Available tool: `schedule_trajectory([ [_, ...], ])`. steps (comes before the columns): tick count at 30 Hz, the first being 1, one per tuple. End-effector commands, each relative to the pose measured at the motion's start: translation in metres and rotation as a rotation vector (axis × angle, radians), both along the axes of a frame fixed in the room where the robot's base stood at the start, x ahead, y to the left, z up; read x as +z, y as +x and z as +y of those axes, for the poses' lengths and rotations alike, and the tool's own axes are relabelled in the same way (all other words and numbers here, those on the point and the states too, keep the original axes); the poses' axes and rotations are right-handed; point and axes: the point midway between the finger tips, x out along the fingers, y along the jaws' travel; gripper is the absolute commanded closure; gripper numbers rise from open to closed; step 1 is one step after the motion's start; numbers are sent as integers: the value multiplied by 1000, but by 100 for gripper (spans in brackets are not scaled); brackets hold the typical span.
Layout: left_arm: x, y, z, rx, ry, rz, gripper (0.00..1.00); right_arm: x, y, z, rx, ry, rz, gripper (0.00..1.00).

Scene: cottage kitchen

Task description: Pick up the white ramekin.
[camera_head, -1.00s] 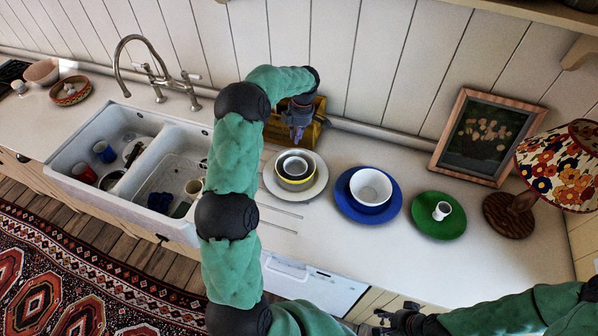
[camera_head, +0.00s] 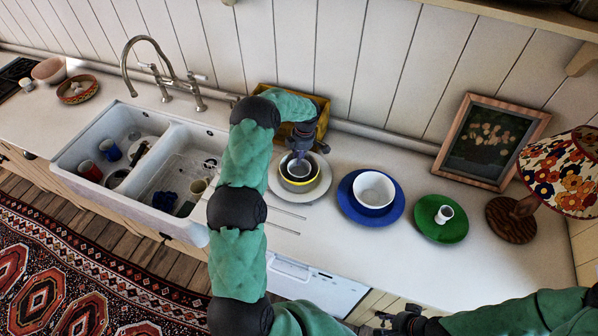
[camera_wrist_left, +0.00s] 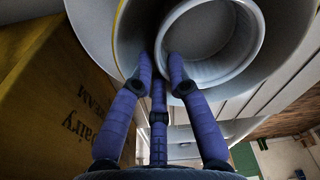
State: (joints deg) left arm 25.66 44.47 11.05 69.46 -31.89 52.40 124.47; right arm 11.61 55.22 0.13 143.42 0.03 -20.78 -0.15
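The white ramekin (camera_wrist_left: 205,45) sits inside a yellow-rimmed bowl (camera_wrist_left: 128,35). In the head view the nested stack stands on a pale plate (camera_head: 318,190), with the bowl's yellow side (camera_head: 300,187) showing and my left gripper partly covering the ramekin. My left gripper (camera_head: 299,157) is directly over the stack, pointing down. In the left wrist view its blue fingers (camera_wrist_left: 160,72) are apart, with tips near the ramekin's rim; whether they touch it is unclear. My right gripper (camera_head: 388,322) is low at the front edge, fingers apart and empty.
A yellow wooden box (camera_head: 318,104) stands just behind the stack. To the right are a blue plate (camera_head: 345,205) with a white bowl (camera_head: 373,188), and a green plate (camera_head: 432,230) with a small white cup (camera_head: 444,214). The sink (camera_head: 170,135) lies left.

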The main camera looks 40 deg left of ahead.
Motion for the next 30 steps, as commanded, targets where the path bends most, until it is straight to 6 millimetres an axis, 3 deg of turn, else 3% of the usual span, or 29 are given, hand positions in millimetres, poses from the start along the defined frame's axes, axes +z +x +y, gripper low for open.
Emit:
schedule_trajectory([
  [7,-2,0,0,0,1,-1,82,0,0,0,0,0,0,69],
  [8,-2,0,0,0,1,-1,85,0,0,0,0,0,0,69],
  [9,-2,0,0,0,1,-1,97,0,0,0,0,0,0,69],
  [10,-2,0,0,0,1,-1,100,0,0,0,0,0,0,69],
  [23,-1,0,1,0,1,-1,100,0,0,0,0,0,0,69],
  [30,15,1,1,0,2,-4,100,-4,0,0,0,0,0,69],
])
